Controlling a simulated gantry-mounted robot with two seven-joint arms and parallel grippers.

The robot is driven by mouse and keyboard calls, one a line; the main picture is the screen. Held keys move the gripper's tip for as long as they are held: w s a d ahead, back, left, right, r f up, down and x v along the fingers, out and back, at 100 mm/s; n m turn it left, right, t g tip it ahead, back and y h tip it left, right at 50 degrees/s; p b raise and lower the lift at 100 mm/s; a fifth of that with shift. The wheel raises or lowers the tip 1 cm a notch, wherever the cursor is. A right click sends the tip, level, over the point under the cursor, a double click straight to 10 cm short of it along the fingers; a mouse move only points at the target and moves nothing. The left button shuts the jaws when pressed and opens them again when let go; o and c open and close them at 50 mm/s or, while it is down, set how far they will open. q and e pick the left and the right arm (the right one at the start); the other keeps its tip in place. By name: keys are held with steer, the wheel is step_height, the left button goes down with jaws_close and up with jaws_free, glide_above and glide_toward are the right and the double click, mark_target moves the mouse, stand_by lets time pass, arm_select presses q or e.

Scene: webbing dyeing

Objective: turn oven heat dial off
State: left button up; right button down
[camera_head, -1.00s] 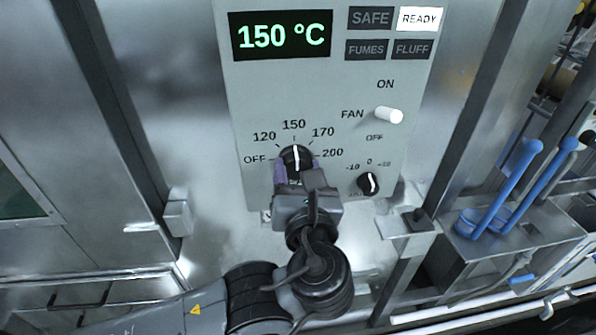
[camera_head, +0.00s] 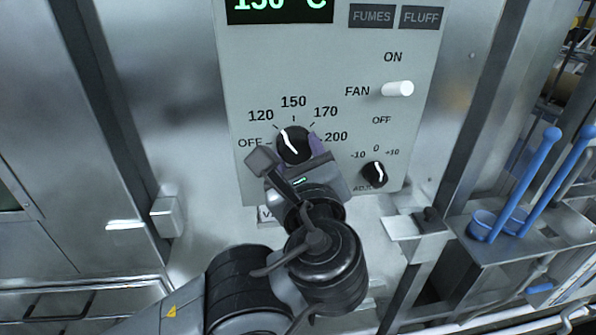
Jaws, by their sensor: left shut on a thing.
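The oven heat dial (camera_head: 293,142) is a round black knob with a white pointer line on the grey control panel (camera_head: 240,95). Its pointer leans up and left, toward the 120 mark, between OFF on the left and 150 at the top. My left gripper (camera_head: 296,153) is shut on the dial from below, rolled to one side. One purple fingertip shows at the dial's right; the other is hidden behind the gripper body. The display (camera_head: 280,8) is cut by the top edge and reads about 150 °C. My right gripper is out of view.
A white fan switch (camera_head: 397,89) sticks out at the panel's upper right. A small black adjust knob (camera_head: 374,174) is at the lower right. Blue-handled ladles (camera_head: 515,185) stand in a metal holder further right. A small metal box (camera_head: 168,216) is on the left.

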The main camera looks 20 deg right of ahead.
arm_select(q)
steer(key=n+b, duration=0.4)
steer(key=n, duration=0.1)
steer(key=shift+f+n, duration=0.15)
steer(key=shift+n, duration=0.25)
steer(key=n+b, duration=0.3)
steer(key=n, duration=0.1)
steer(key=shift+n, duration=0.4)
steer(key=shift+r+b, duration=0.2)
steer(key=shift+b, duration=0.1)
steer(key=o, duration=1)
steer(key=shift+o, duration=0.2)
steer(key=v, duration=1)
steer(key=shift+s+p, duration=0.35)
steer(key=shift+s, duration=0.05)
